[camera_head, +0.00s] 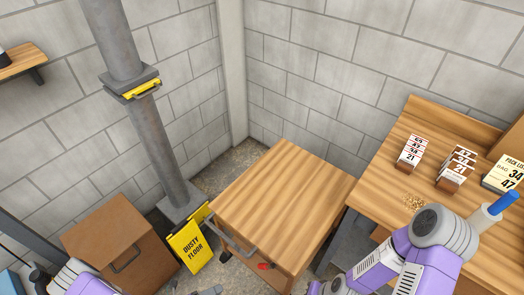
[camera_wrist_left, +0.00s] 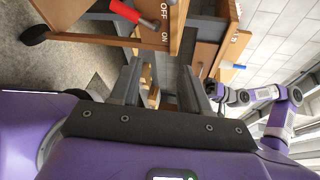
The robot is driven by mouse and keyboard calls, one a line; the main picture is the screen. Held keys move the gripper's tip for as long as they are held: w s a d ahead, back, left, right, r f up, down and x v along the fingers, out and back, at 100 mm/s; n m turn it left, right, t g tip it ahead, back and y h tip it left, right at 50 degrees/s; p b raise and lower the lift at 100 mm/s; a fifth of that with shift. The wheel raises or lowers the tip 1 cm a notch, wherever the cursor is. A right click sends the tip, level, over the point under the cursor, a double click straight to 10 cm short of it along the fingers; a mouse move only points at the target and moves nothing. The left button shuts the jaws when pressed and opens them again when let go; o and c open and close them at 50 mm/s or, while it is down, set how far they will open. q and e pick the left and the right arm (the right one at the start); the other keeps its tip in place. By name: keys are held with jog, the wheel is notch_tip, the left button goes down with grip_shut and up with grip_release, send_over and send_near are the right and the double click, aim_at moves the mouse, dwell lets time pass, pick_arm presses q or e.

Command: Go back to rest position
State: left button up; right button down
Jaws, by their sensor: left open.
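My left gripper (camera_wrist_left: 160,78) is open, with nothing between its fingers in the left wrist view. In the head view only a small grey part of it (camera_head: 210,291) seems to show at the bottom edge, in front of the wooden-topped cabinet (camera_head: 280,195). My right arm (camera_head: 405,262) is bent at the lower right, beside the wooden table (camera_head: 385,195). Its hand is outside the head view. The right arm also shows in the left wrist view (camera_wrist_left: 288,108), where its dark end is too small to read.
A red-handled lever (camera_wrist_left: 112,18) with OFF and ON marks is near my left gripper. A yellow floor sign (camera_head: 189,247), a pillar (camera_head: 155,145) and a brown cabinet (camera_head: 105,235) stand left.

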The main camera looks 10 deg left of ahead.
pick_arm(q)
jog(key=s+d+r+m+g, duration=0.1)
jog(key=s+d+m+g, duration=0.1)
jog(key=d+m+g, duration=0.5)
jog(key=s+d+m+g, duration=0.2)
jog(key=m+g, duration=0.3)
jog(key=m, duration=0.5)
jog(key=w+d+r+m+t+y, duration=0.1)
jog(key=w+d+m+y, duration=0.1)
jog(key=m, duration=0.9)
jog(key=w+d+r+m+t+y, duration=0.1)
jog(key=w+m+y, duration=0.4)
jog(key=m, duration=0.7)
jog(key=shift+w+d+r, duration=0.5)
jog(key=shift+r, duration=0.2)
